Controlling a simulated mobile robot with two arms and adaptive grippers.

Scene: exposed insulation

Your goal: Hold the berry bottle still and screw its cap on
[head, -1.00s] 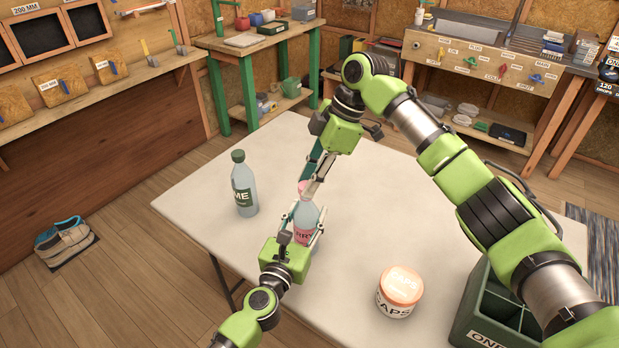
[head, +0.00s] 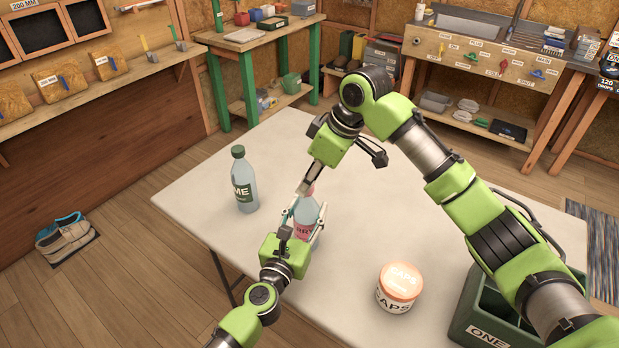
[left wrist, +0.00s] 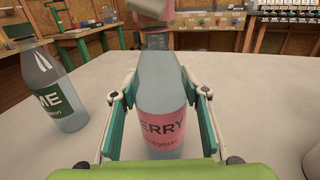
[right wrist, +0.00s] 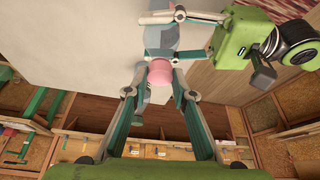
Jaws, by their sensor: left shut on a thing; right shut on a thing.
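The berry bottle (head: 309,210) stands upright on the table, clear with a pink label that shows in the left wrist view (left wrist: 162,128). My left gripper (head: 306,216) is shut around its body from the near side. The pink cap (right wrist: 160,71) is at the bottle's mouth, between the fingertips of my right gripper (right wrist: 159,78), which is shut on it from above. In the left wrist view the cap (left wrist: 147,19) is at the top edge, partly hidden, above the neck. I cannot tell how far it sits on the thread.
A lime bottle (head: 244,183) with a dark green cap stands to the left of the berry bottle. A round caps tub (head: 398,290) and a green divided crate (head: 483,336) are at the front right. The table (head: 330,300) is otherwise clear.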

